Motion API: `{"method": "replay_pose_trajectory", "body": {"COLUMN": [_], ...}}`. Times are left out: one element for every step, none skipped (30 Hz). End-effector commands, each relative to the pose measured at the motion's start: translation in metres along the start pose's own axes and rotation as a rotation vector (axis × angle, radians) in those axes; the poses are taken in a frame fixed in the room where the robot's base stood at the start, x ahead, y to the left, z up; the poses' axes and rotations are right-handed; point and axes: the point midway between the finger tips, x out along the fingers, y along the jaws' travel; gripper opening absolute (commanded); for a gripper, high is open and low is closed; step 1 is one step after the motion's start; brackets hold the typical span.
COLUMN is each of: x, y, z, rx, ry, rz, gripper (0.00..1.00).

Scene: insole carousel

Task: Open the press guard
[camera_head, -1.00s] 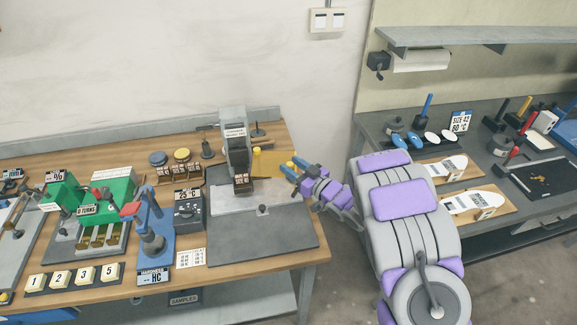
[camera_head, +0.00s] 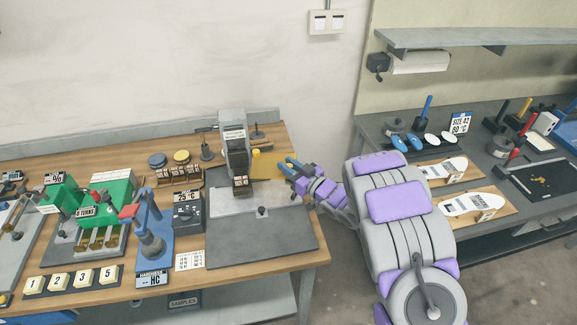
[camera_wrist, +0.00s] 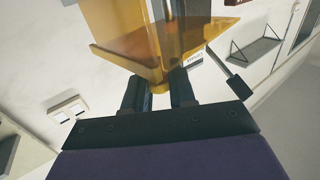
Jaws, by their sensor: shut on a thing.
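The press (camera_head: 236,150) is a grey upright unit on a dark grey plate on the wooden bench. Its guard (camera_wrist: 112,45) is translucent amber and fills the top of the wrist view, with a lower corner between my two dark fingers. My gripper (camera_head: 287,165) is right of the press, near the bench's right edge. In the wrist view my gripper (camera_wrist: 159,80) is shut on the guard; the exact grip point is partly hidden.
A dial box (camera_head: 188,210) and a blue lever tool (camera_head: 152,235) stand left of the press plate (camera_head: 265,235). A second bench (camera_head: 370,130) with shoe-shaped boards is at right. Floor shows between the benches.

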Motion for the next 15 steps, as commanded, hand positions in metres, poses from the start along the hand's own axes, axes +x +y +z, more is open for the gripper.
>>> {"method": "replay_pose_trajectory", "body": {"x": [-0.0006,-0.0006,-0.0006,-0.0006,-0.0007,-0.0007,-0.0007,-0.0007,-0.0008,-0.0008,-0.0008,-0.0008,-0.0008,-0.0008,-0.0004], "y": [0.0006,0.0005,0.0005,0.0006,0.0005,0.0006,0.0006,0.0006,0.0006,0.0007,0.0010,0.0019,0.0029,0.0041,0.0059], "z": [0.0004,0.0004,0.0004,0.0004,0.0005,0.0005,0.0005,0.0004,0.0004,0.0004,0.0003,0.0001,-0.0002,-0.0004,-0.0006], "rx": [0.000,0.000,0.000,0.000,0.001,0.001,0.001,0.001,0.001,0.001,0.001,0.001,0.001,0.001,0.002], "ry": [-0.001,-0.001,-0.001,-0.001,-0.001,-0.001,-0.001,-0.001,-0.001,-0.001,-0.001,-0.001,-0.002,-0.002,-0.002], "rz": [0.002,0.002,0.002,0.002,0.002,0.002,0.002,0.002,0.002,0.002,0.001,-0.001,-0.004,-0.009,-0.018], "gripper": [0.00,0.00,0.00,0.00,0.00,0.00,0.00,0.00,0.00,0.00,0.00,0.00,0.00,0.00,0.00]}}
